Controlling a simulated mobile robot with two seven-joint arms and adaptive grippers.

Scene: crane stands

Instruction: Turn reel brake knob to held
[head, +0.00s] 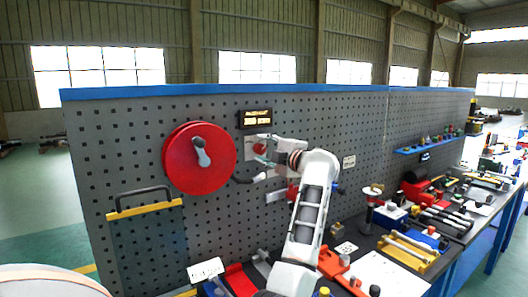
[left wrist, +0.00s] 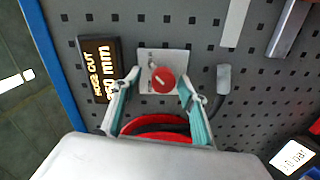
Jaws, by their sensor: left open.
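The red round brake knob (left wrist: 163,79) sits on a pale square plate (left wrist: 148,57) on the pegboard. It also shows small in the head view (head: 259,148). My left gripper (left wrist: 159,80) is open, with one teal-padded finger on each side of the knob in the wrist picture. I cannot tell whether either finger touches it. In the head view the left gripper (head: 264,149) is in front of the plate and partly hides it. The big red reel (head: 185,175) with a grey crank hangs to the left of the plate. My right gripper is not in view.
A black display (head: 256,119) is just above the plate. A grey plug with a black cable (left wrist: 223,80) hangs close beside the plate. A yellow-and-black handle bar (head: 145,210) is at lower left. The bench (head: 459,236) at right is crowded with tools.

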